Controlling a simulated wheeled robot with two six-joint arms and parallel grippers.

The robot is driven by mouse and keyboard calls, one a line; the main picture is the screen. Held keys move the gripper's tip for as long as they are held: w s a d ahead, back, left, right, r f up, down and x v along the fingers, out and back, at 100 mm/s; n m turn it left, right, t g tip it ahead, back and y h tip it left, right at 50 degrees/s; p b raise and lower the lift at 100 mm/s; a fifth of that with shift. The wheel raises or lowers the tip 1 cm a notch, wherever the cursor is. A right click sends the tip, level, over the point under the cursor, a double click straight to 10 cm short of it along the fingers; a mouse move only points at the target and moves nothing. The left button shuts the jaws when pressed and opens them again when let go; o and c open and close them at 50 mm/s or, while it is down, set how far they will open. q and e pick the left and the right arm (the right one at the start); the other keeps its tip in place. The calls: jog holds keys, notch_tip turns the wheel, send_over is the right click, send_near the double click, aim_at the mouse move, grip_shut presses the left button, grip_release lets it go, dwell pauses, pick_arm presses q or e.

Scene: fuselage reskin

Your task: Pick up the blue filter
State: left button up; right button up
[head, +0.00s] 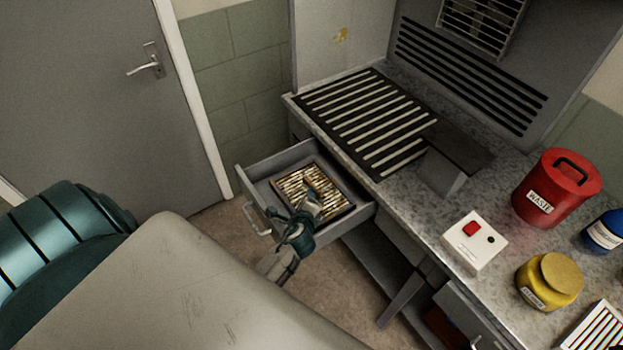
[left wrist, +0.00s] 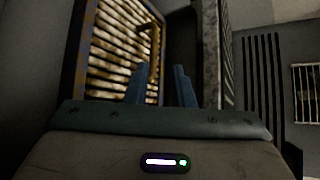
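A slatted filter (head: 290,184) with dirty yellow-brown slats lies in the open drawer (head: 262,165). Its frame looks dark blue-grey in the left wrist view (left wrist: 80,50). A small brown handle (left wrist: 152,28) stands on it there. My left gripper (head: 312,190) is over the drawer, at the filter's near part, and hides some of the slats. In the left wrist view its two blue fingers (left wrist: 160,85) are apart, near the filter's right edge. I see nothing clearly held between them. My right gripper is not in view.
The drawer sits under a speckled counter (head: 410,205) with a striped grille (head: 365,115). A red waste bin (head: 540,205), a white box with a red button (head: 474,245), a yellow jar (head: 545,285), a blue container (head: 606,232) and a white slatted panel (head: 598,330) stand at the right.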

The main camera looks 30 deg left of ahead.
pick_arm(q)
jog(key=shift+w+a+f, duration=0.2)
jog(key=shift+w+f, duration=0.3)
jog(key=shift+f, duration=0.05)
jog(key=shift+w+a+f, duration=0.2)
jog(key=shift+w+f, duration=0.3)
jog(key=shift+p+x, duration=0.45)
jog(key=shift+x, duration=2.2)
jog(key=shift+s, duration=0.1)
grip_shut()
